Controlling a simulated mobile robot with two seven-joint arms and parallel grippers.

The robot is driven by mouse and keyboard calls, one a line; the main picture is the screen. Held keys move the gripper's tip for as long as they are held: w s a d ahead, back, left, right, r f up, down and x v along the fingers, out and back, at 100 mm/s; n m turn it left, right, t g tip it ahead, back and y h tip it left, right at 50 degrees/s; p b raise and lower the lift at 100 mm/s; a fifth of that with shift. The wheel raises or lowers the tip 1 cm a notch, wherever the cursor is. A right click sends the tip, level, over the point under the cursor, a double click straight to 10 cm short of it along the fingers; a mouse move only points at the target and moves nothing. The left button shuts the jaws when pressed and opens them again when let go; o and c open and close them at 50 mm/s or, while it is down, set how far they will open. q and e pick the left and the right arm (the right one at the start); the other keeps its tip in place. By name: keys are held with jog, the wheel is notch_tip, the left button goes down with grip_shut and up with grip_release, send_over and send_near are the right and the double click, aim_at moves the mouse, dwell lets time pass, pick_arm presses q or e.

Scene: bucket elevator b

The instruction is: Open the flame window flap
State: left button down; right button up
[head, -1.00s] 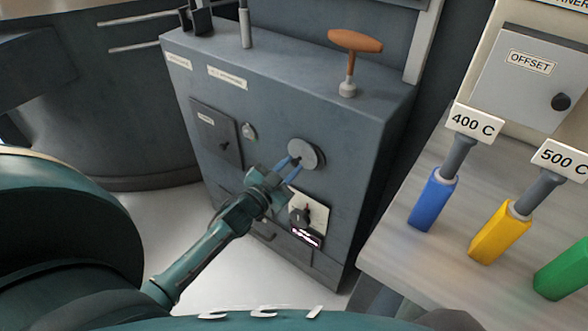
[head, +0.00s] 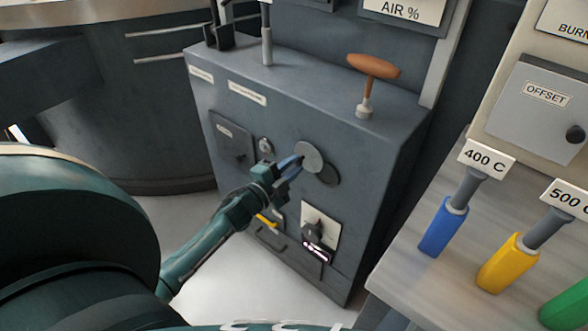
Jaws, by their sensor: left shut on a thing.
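The flame window flap (head: 309,157) is a small grey disc on the front of the grey cabinet (head: 370,190). It sits up and left of a dark round patch (head: 328,175), apparently the window, and still overlaps part of it. My left gripper (head: 290,166) is shut on the flap's left edge, with its blue fingertips at the disc. The fingers hide a little of that edge. My right gripper is not in view.
An orange T-handle (head: 373,67) stands on the cabinet top. A dial plate (head: 318,227) is below the flap and a square door (head: 230,138) is to its left. Blue (head: 442,227) and yellow (head: 507,262) handles stand over the bench at right.

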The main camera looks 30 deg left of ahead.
pick_arm(q)
jog(key=shift+a+r+m, duration=0.1)
jog(key=shift+r+m, duration=0.15)
jog(key=shift+m, duration=0.15)
jog(key=c, duration=1.3)
grip_release()
jog(key=s, duration=0.4)
jog(key=s+a, duration=0.1)
jog(key=s, duration=0.8)
jog(key=shift+a, duration=0.4)
jog(key=shift+s, duration=0.1)
